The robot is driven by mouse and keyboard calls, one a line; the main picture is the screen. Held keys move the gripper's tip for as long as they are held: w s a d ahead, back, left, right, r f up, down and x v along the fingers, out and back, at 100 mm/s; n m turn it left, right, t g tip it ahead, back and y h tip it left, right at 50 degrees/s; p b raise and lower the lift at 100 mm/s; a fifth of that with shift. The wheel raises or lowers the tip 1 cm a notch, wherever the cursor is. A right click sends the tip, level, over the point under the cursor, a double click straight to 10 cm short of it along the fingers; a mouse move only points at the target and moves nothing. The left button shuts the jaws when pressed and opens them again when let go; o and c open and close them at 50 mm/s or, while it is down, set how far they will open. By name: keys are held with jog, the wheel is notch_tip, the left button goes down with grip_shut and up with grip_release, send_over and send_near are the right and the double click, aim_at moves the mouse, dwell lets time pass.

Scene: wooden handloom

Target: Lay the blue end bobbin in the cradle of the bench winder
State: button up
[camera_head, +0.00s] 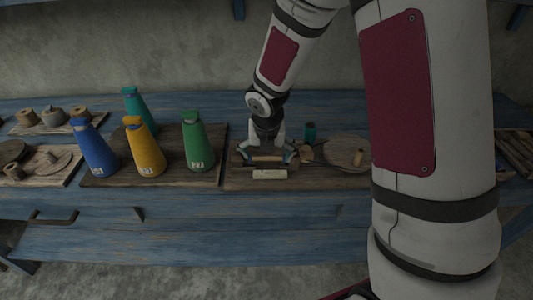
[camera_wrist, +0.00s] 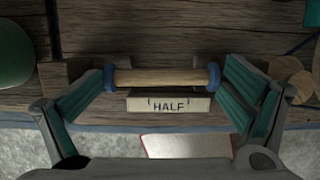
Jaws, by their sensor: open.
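The blue end bobbin (camera_wrist: 160,78), a pale wooden rod with a blue disc at each end, lies level across the middle of the wrist view. It also shows small in the head view (camera_head: 266,158). My gripper (camera_wrist: 165,82) is open, with one teal-padded finger beyond each blue end; whether a pad touches a disc I cannot tell. In the head view my gripper (camera_head: 267,154) is low over the wooden board. The bench winder's cradle seems to be the dark wooden blocks (camera_wrist: 60,72) behind the bobbin, partly hidden by it and the fingers. I cannot tell whether the bobbin rests fully in it.
A pale block marked HALF (camera_wrist: 169,105) stands just in front of the bobbin. A teal spool (camera_head: 310,132) and a round wooden disc (camera_head: 345,150) are at right. Blue (camera_head: 95,148), yellow (camera_head: 145,150) and green (camera_head: 196,145) cones stand on a board at left.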

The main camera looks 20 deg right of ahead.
jog(key=v, duration=1.2)
jog(key=shift+s, duration=0.1)
jog(key=s+r+m+p, duration=0.2)
jog(key=s+r+m, duration=0.4)
jog(key=s+m, duration=0.3)
jog(key=s+d+r+m+p, duration=0.1)
jog(key=s+r+m+p, duration=0.1)
jog(key=s+r+m, duration=0.4)
jog(key=s+r+m+t+y+p, duration=0.1)
jog(key=s+r+m+p, duration=0.2)
jog(key=s+m, duration=1)
notch_tip(320, 180, up, 3)
jog(key=m, duration=0.4)
jog(key=shift+s+d, duration=0.2)
jog(key=shift+s, duration=0.05)
